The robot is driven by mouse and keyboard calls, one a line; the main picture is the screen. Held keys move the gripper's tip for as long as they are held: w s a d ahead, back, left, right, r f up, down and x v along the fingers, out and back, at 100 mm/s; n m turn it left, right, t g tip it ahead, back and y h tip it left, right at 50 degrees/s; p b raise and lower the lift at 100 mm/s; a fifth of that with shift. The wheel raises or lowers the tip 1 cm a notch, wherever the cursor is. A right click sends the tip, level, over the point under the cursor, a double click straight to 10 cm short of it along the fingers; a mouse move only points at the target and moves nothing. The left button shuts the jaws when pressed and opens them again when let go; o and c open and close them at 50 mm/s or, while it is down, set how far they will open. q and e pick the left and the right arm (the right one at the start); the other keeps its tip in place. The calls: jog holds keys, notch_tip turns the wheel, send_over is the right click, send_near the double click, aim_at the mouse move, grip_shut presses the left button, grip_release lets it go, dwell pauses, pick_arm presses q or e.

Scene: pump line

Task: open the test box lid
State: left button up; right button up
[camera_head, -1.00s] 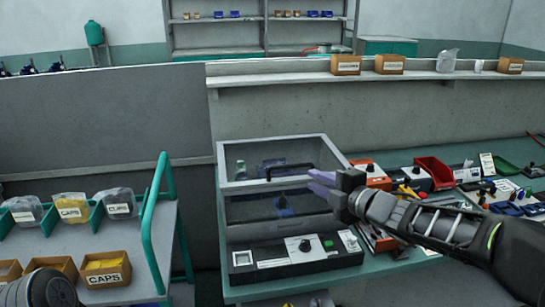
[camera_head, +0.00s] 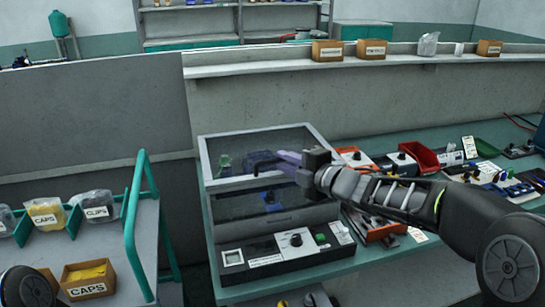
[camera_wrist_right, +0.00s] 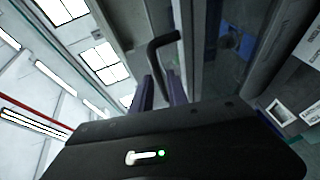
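The test box (camera_head: 272,205) stands on the green bench, with a clear, grey-framed top and a dark control panel at its front. Its lid (camera_head: 255,132) looks shut. My left gripper is out of view.
A cart with a teal rail (camera_head: 135,220) stands to the left, holding bags and a caps box (camera_head: 88,280). A red bin (camera_head: 419,157) and tools lie on the bench to the right. A shelf (camera_head: 350,63) with small boxes runs behind.

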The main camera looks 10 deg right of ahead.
jog(key=x, duration=0.5)
jog(key=shift+w+a, duration=0.1)
jog(key=shift+w, duration=0.15)
jog(key=shift+c, duration=0.6)
grip_shut()
jog(key=shift+f, duration=0.1)
dwell(0.5)
